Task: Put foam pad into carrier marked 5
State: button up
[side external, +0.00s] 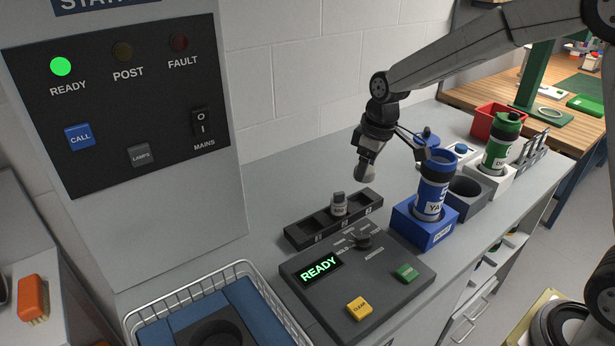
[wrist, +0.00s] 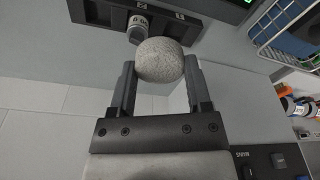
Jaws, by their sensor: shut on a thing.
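My gripper (side external: 366,163) hangs above the counter, behind and left of the blue carrier. In the wrist view my gripper (wrist: 160,82) is shut on a rounded grey foam pad (wrist: 160,60), which sits between the fingertips. A green carrier (side external: 500,145) stands farther right in a white block. The carriers' markings are only partly readable; I cannot tell which bears 5.
A dark slotted rack (side external: 300,237) holds a small grey-white canister (side external: 338,204). In front is a control box (side external: 335,300) reading READY. A red bin (side external: 492,122) stands behind. A wire basket (side external: 175,296) is front left.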

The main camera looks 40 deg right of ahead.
jog(key=s+d+r+m, duration=0.2)
jog(key=s+d+r, duration=0.1)
jog(key=d, duration=0.5)
jog(key=s+d+r+m, duration=0.2)
jog(key=d+r, duration=0.3)
jog(key=d, duration=0.4)
jog(key=shift+s+d+r+m+h, duration=0.3)
jog(key=shift+s+m+h, duration=0.1)
jog(key=shift+s, duration=0.4)
jog(key=shift+f, duration=0.25)
jog(key=shift+f, duration=2.2)
jog(key=shift+f, duration=0.45)
jog(key=o, duration=1.2)
jog(key=shift+o, duration=0.2)
